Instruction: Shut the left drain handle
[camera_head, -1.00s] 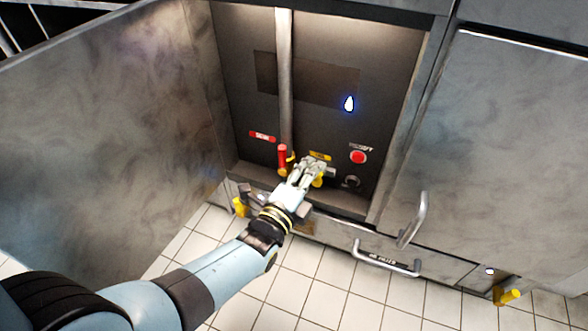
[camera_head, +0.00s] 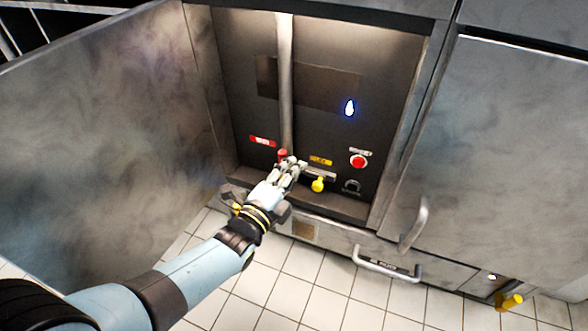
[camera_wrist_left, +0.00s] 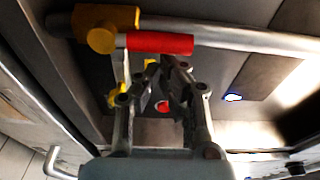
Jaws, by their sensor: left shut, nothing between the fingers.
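The red drain handle (camera_head: 282,154) sits low on the vertical pipe (camera_head: 285,80) inside the open cabinet. My left gripper (camera_head: 291,164) is in front of it and hides most of it in the head view. In the left wrist view the red handle (camera_wrist_left: 160,43) lies lengthwise along the pipe (camera_wrist_left: 235,36), joined to a yellow valve body (camera_wrist_left: 105,18). The left gripper's fingers (camera_wrist_left: 165,64) are shut and empty, just beside the handle; I cannot tell whether they touch it. My right gripper is not in view.
A yellow knob (camera_head: 318,185) and a red button (camera_head: 358,161) are right of the gripper. The open door (camera_head: 110,130) stands at the left. A bar handle (camera_head: 385,267) juts out below the cabinet. The tiled floor (camera_head: 300,290) in front is clear.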

